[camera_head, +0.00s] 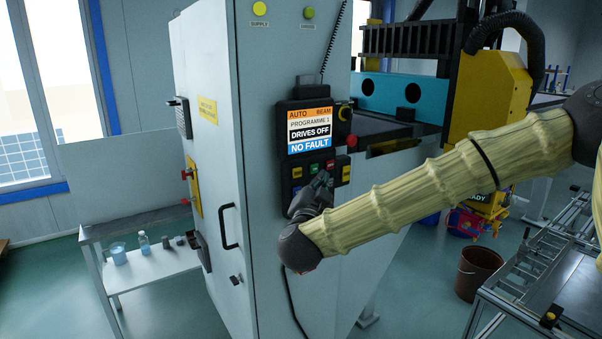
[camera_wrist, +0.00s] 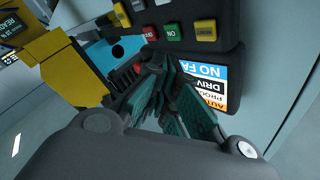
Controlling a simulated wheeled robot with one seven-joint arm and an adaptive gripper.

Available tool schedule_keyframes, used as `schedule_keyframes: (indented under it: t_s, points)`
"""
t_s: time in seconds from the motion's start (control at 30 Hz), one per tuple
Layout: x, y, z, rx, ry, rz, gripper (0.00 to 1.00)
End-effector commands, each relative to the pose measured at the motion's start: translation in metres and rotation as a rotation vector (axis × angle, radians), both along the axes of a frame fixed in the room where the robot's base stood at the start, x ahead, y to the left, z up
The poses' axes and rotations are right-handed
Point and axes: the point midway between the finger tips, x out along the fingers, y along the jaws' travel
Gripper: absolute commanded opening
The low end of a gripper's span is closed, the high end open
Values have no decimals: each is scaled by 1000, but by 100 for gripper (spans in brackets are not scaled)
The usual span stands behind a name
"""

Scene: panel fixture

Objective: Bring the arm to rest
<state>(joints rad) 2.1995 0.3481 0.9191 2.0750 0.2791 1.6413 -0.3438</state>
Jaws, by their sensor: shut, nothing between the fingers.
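My gripper (camera_head: 322,181) is at the front of the control panel, just below its row of coloured buttons, at the end of my sleeved arm. In the wrist view my gripper (camera_wrist: 160,68) has its fingers closed together with nothing between them, close to the panel. Whether the fingertips touch the panel I cannot tell. The control panel screen (camera_head: 310,131) reads AUTO, PROGRAMME 1, DRIVES OFF, NO FAULT. In the wrist view the red button (camera_wrist: 174,32) and the green button (camera_wrist: 171,55) show near the fingertips.
The grey cabinet (camera_head: 262,100) carries the panel and a door handle (camera_head: 229,227). A side table (camera_head: 150,270) with small containers stands at left. A brown bucket (camera_head: 478,273) and a metal frame table (camera_head: 545,285) are at right. A yellow machine head (camera_head: 497,95) stands behind my arm.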

Motion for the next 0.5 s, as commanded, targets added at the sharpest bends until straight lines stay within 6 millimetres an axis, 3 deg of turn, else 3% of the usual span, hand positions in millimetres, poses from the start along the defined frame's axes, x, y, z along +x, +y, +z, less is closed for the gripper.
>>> schedule_keyframes:
  t_s: [0.17, 0.37, 0.5]
  points:
    - [-4, 7, -59, -44, 78, 59, 0]
    - [-24, 11, -171, -120, 243, 171, 0]
    - [-48, 8, -248, -166, 371, 248, 0]
